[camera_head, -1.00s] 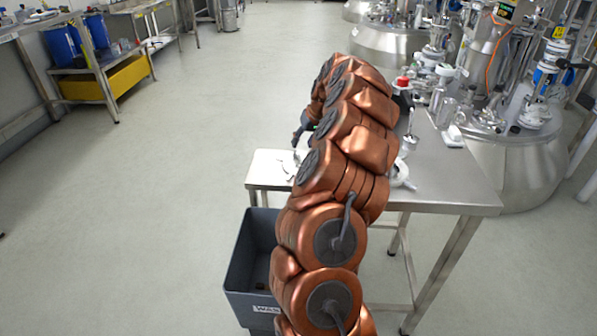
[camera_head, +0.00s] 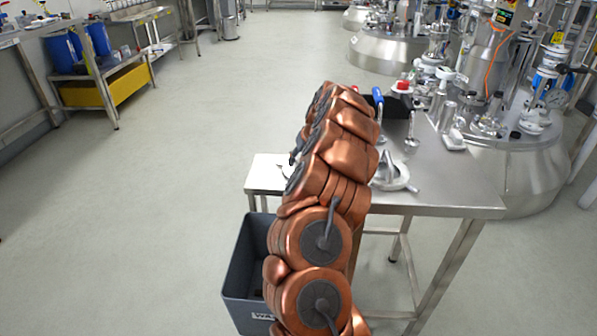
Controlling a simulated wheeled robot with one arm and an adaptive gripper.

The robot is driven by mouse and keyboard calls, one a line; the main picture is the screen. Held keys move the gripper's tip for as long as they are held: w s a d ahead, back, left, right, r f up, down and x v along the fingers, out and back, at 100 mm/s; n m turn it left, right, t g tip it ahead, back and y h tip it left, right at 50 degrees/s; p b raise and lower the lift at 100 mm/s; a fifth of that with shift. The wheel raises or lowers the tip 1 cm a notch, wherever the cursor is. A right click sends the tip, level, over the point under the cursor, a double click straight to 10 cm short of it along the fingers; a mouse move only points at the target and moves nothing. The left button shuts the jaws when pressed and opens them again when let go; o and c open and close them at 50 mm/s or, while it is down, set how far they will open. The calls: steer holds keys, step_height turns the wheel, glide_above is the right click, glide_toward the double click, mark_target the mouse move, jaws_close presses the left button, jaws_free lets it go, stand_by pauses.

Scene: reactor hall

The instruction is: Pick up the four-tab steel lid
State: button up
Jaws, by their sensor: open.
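My copper-coloured arm reaches over the steel table (camera_head: 455,190) and hides much of its left part. Only a small dark bit of my gripper (camera_head: 294,157) shows at the left edge of the arm, above the white board (camera_head: 263,174); its fingers are mostly hidden, and nothing is seen held in it. A pale round piece with a grey steel part on it (camera_head: 392,172) lies on the table just right of the arm. I cannot tell whether it is the four-tab steel lid, and no other lid is clear to see.
A grey bin (camera_head: 243,275) stands on the floor below the white board. Blue-handled and steel tools, a black tray (camera_head: 395,106), a red-capped bottle (camera_head: 402,87) and steel fittings crowd the table's back. Steel vessels (camera_head: 515,170) stand behind. The left floor is clear.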

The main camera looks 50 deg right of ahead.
jaws_close()
stand_by(0.6)
